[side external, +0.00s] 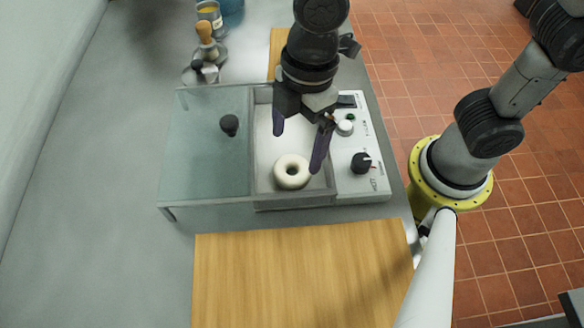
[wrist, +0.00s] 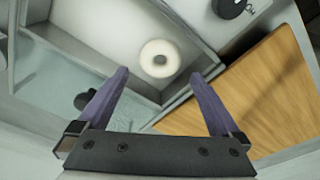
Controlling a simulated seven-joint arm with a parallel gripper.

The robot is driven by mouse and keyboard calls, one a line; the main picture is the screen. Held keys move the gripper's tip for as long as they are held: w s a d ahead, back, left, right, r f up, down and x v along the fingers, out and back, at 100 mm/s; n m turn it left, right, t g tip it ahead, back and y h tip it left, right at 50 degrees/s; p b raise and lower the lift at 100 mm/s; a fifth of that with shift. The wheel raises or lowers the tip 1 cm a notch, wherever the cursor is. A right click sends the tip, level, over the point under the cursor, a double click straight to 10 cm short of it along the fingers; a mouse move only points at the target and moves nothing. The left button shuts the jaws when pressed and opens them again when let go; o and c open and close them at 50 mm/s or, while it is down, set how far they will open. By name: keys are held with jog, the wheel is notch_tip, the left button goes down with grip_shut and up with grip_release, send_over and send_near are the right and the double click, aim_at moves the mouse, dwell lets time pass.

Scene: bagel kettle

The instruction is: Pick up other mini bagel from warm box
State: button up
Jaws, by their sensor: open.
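A pale mini bagel (side external: 292,172) lies flat on the floor of the white-bottomed warm box (side external: 262,97), near its front end. My gripper (side external: 298,150) is over the box, its two purple fingers spread apart and empty. In the side view the right fingertip appears close to the bagel's upper right; I cannot tell the exact height. In the wrist view the bagel (wrist: 160,58) shows beyond the fingertips, roughly centred between the fingers of my gripper (wrist: 163,72). Only one bagel is visible in the box.
A glass lid with a black knob (side external: 229,124) lies left of the open section. A control panel with a black dial (side external: 361,163) is at the right. A wooden board (side external: 300,280) is in front, its surface clear. Utensils and jars (side external: 207,40) stand behind.

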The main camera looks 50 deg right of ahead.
aim_at(293, 165)
jog(key=shift+a+f, duration=0.25)
jog(key=shift+f, duration=1.3)
jog(key=shift+a+f, duration=0.2)
jog(key=shift+f, duration=1.35)
jog(key=c, duration=1.1)
